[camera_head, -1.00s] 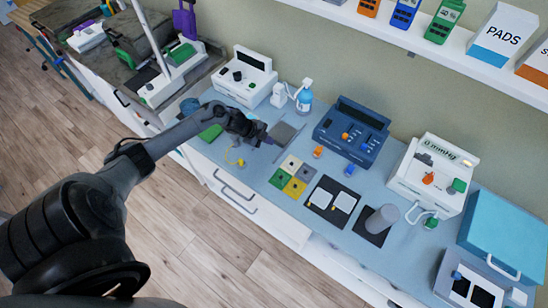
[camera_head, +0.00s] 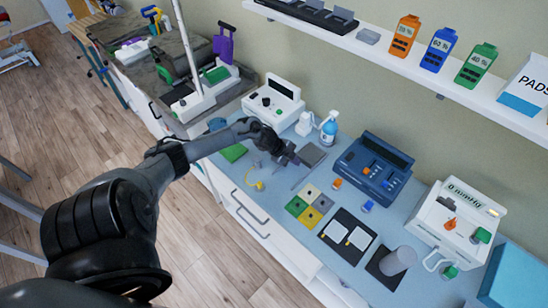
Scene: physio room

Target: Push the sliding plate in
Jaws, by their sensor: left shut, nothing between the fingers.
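A flat grey square plate (camera_head: 312,154) lies on the blue-grey worktop, just right of my left gripper; it looks like the sliding plate, but its track cannot be made out. My left gripper (camera_head: 291,158) is shut and empty, low over the worktop at the plate's left edge. I cannot tell whether the fingertips touch the plate. My left arm comes in from the lower left. My right gripper is not in view.
A white device (camera_head: 273,100) and a spray bottle (camera_head: 329,129) stand behind the gripper. A blue console (camera_head: 373,166) is to the right. A green pad (camera_head: 233,152) and a yellow item (camera_head: 259,185) lie to the left. Coloured tiles (camera_head: 310,205) lie in front.

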